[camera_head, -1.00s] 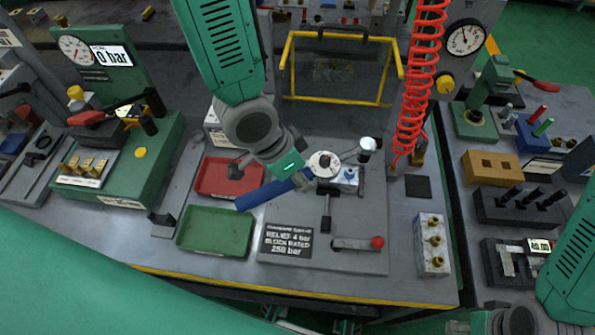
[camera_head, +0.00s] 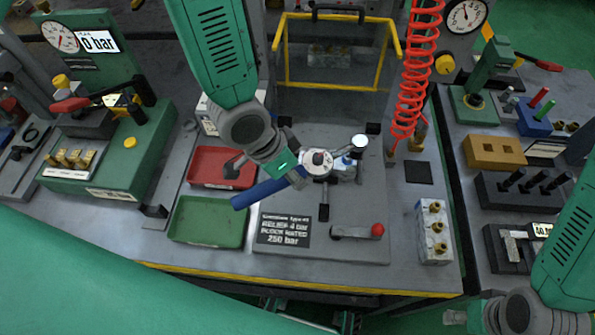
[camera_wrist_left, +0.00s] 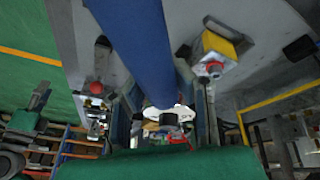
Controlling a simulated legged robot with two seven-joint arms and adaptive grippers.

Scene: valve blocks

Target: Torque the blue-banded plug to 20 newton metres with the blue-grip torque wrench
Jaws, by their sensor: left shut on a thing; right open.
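The torque wrench has a blue grip (camera_head: 262,190) and a round white dial head (camera_head: 317,162). My left gripper (camera_head: 296,172) is shut on the wrench near the head end of the grip. The grip points down-left, above the ground between the trays and the block plate. In the left wrist view the blue grip (camera_wrist_left: 145,45) runs from the top down to the white dial (camera_wrist_left: 170,113). The head is over or beside the small valve block (camera_head: 345,170) on the grey plate. The blue-banded plug cannot be made out clearly; the head may hide it. My right gripper (camera_head: 457,318) is open and empty.
A red tray (camera_head: 208,181) and a green tray (camera_head: 185,231) stand left of the plate. A red-knobbed lever (camera_head: 376,230) lies in front. A block with brass ports (camera_head: 435,238) stands at right. The red coiled hose (camera_head: 413,85) hangs behind, beside the yellow-framed guard (camera_head: 275,60).

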